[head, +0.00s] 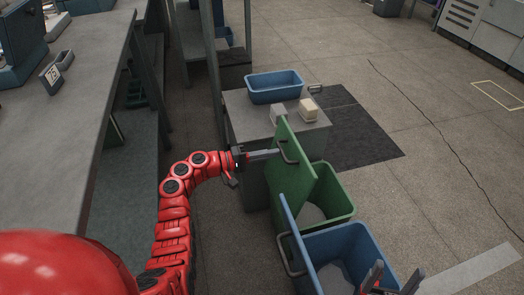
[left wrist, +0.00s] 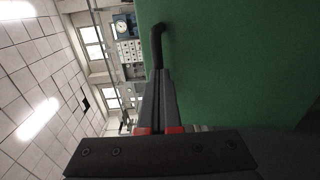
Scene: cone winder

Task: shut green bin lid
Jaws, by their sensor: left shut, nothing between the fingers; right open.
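The green bin (head: 338,206) stands with its mouth open. Its green lid (head: 304,182) is raised steeply on the bin's left side and carries a dark bar handle (head: 289,154). My left gripper (head: 278,153) is shut and empty, with its tips at the lid's left face beside the handle. In the left wrist view the shut fingers (left wrist: 158,82) point along the green lid (left wrist: 235,60), close to the dark handle (left wrist: 157,38). I cannot tell whether they touch. My right gripper (head: 388,280) is open at the bottom right, above the blue bin.
A blue bin (head: 348,240) with its blue lid (head: 299,245) raised stands in front of the green one. Behind is a grey cabinet (head: 240,112) with a blue tray (head: 274,88) and small blocks. A long bench (head: 85,80) runs along the left. Floor at right is clear.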

